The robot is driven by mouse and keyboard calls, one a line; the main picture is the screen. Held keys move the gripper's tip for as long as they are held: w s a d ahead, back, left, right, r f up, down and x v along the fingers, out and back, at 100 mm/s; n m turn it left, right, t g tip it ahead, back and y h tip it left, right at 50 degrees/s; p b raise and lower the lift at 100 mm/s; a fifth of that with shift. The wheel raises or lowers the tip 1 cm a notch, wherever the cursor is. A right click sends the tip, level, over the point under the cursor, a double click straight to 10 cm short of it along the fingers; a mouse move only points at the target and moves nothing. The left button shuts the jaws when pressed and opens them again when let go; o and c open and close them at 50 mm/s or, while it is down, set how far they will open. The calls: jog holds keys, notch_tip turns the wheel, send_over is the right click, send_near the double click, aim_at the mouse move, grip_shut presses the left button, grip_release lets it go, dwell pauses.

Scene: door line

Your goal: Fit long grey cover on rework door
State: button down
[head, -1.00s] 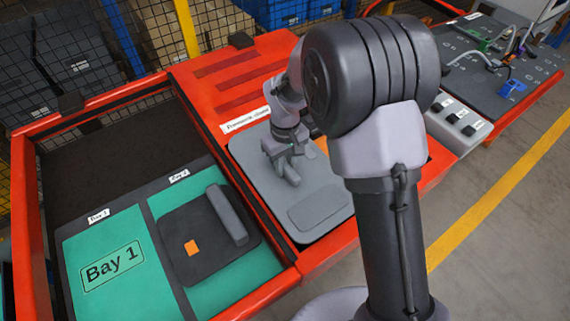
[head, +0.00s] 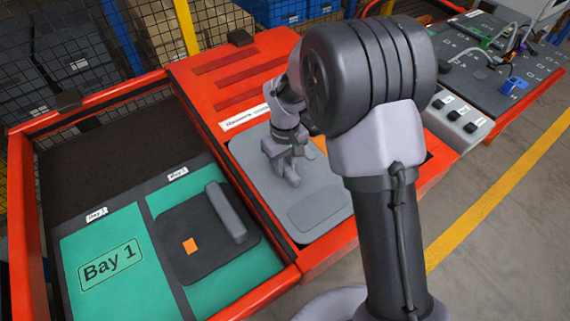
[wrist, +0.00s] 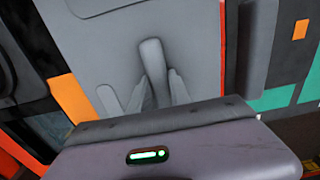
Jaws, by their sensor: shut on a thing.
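The door on the red bench is a light grey panel (head: 262,185) with a rounded rectangular pad at its near right end. It fills the upper middle of the wrist view (wrist: 105,50). My gripper (head: 288,176) is over the panel's far part. In the wrist view my gripper (wrist: 148,95) is shut on a long grey bar with a rounded end, which looks like the long grey cover (wrist: 151,58). The bar lies along the panel between the fingers. Its lower end is hidden by my gripper, and I cannot tell whether it is seated on the panel.
A dark panel (head: 183,262) with a raised bar (head: 226,212) and an orange square lies on the right green mat. The left green mat (head: 112,267), marked Bay 1, is empty. A grey button box (head: 458,118) and a cable board stand at right. My arm hides part of the bench.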

dwell(0.3)
jog(key=c, duration=1.1)
grip_release()
notch_tip(320, 180, up, 17)
jog(key=p, duration=0.7)
jog(key=shift+r, duration=0.2)
